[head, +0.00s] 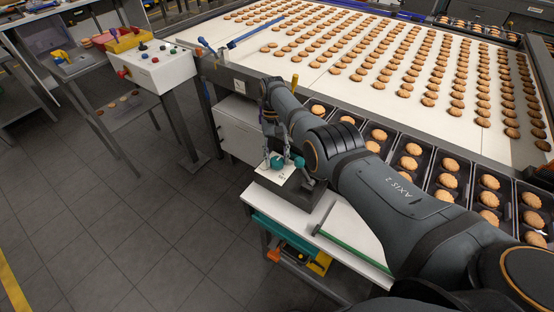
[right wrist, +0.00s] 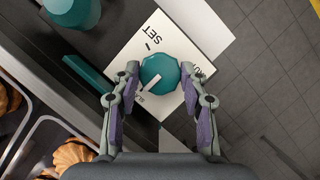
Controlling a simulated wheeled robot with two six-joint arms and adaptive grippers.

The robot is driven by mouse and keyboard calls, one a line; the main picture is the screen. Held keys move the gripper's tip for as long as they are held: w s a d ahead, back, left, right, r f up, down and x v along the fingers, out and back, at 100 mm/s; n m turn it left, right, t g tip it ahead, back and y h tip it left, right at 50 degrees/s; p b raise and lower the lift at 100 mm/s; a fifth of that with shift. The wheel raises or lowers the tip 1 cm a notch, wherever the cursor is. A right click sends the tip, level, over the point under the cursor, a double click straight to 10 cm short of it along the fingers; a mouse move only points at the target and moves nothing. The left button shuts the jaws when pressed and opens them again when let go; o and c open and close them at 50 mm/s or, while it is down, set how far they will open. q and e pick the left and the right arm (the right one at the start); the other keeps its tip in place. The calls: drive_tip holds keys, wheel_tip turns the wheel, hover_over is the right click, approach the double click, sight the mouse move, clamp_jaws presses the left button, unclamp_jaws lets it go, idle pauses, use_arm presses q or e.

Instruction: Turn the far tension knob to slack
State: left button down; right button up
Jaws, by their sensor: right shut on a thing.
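A teal faceted tension knob (right wrist: 159,73) with a white pointer line stands on a white label plate (right wrist: 196,22). The pointer aims toward the lower left in the right wrist view. The word SET reads upside down above the knob; other lettering is partly hidden by the fingers. My right gripper (right wrist: 160,82) is shut on this knob, one finger on each side. In the head view my right gripper (head: 281,154) comes down over the knob (head: 277,162) at the machine's front corner. My left gripper is not in view.
Another teal part (right wrist: 70,10) stands close by on the dark housing, with a teal bar (right wrist: 88,84) beside it. Biscuit trays (head: 408,162) line the belt (head: 350,60) to the right. A control box (head: 160,68) stands at left. The floor to the left is open.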

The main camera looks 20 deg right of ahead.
drive_tip(key=shift+n, duration=0.3)
idle(0.4)
drive_tip(key=o, duration=1.2)
drive_tip(key=shift+c, duration=0.2)
